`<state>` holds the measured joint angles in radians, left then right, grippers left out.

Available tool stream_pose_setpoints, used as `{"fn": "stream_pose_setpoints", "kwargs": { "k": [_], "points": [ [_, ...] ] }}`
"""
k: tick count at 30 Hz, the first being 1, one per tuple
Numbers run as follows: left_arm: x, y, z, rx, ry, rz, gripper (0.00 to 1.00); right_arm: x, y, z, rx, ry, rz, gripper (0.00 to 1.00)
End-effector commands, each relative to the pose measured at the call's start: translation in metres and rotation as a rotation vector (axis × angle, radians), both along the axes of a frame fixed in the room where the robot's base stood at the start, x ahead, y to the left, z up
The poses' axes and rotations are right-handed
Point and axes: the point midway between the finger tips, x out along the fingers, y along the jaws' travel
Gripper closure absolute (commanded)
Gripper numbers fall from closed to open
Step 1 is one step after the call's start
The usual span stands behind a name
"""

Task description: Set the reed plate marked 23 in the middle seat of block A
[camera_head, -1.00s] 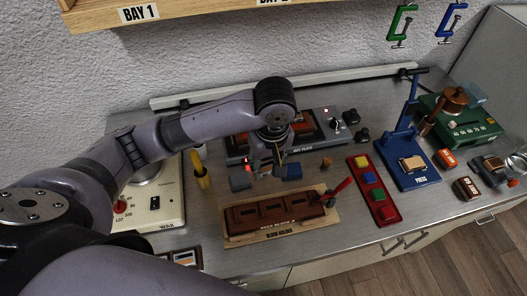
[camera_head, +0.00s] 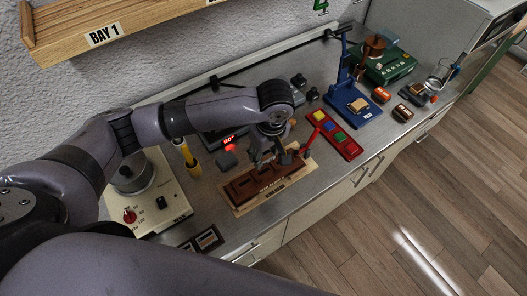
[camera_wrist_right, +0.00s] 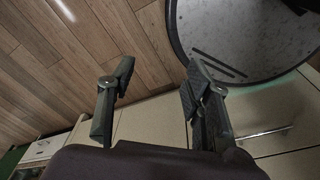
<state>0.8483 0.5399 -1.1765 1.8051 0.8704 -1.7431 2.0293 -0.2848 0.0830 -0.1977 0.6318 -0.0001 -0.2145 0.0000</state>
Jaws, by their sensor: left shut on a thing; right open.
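The long brown block (camera_head: 243,192), which I take as block A, lies on a pale wooden board with dark seats along its top. Its lettering is too small to read. My left gripper (camera_head: 270,163) is above the block's middle and right part, pointing down and hiding some seats. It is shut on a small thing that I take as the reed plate. The plate is mostly hidden between the fingers, and its mark cannot be read. My right gripper (camera_wrist_right: 160,75) is open and empty, away from the bench, over the floor and cabinet fronts.
A red-handled tool (camera_head: 312,134) stands by the block's right end. Behind is the hot plate with a lit display (camera_head: 229,140). A red tray (camera_head: 347,147) with coloured pieces and the blue press (camera_head: 360,114) stand right. The cream wax unit (camera_head: 160,207) is left.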

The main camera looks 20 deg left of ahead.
Motion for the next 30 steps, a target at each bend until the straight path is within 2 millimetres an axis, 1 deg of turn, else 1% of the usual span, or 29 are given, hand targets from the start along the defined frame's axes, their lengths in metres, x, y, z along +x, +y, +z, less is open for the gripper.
{"fn": "stream_pose_setpoints", "kwargs": {
  "k": [1,4,7,12,14,17,19,24,30],
  "points": [
    [0.000,0.000,-0.007,0.001,-0.001,0.000,0.99,0.003,-0.003,-0.008,-0.003,-0.004,-0.001,0.54],
    [0.000,0.000,-0.015,0.001,-0.002,-0.001,0.99,0.003,-0.005,-0.019,-0.007,-0.001,-0.002,0.54],
    [0.000,0.000,-0.023,0.000,-0.001,-0.001,0.99,-0.008,-0.006,-0.030,-0.008,0.015,-0.001,0.54],
    [0.000,0.000,-0.035,0.000,-0.001,0.000,0.99,-0.031,-0.005,-0.048,-0.009,0.049,0.000,0.54],
    [0.000,0.000,-0.040,0.000,-0.001,0.000,0.99,-0.034,-0.003,-0.054,-0.007,0.054,0.001,0.54],
    [0.000,0.001,-0.047,0.001,-0.002,0.000,0.99,-0.033,0.001,-0.064,-0.002,0.053,0.001,0.54],
    [-0.001,0.000,-0.048,0.000,0.002,0.001,0.99,-0.030,0.004,-0.057,0.002,0.047,0.000,0.54],
    [0.000,0.001,-0.057,0.001,0.002,0.000,0.99,-0.017,0.009,-0.055,0.009,0.028,0.000,0.54],
    [0.000,0.000,-0.059,0.000,0.000,0.000,0.99,-0.015,0.008,-0.055,0.009,0.023,0.001,0.54]
  ]
}}
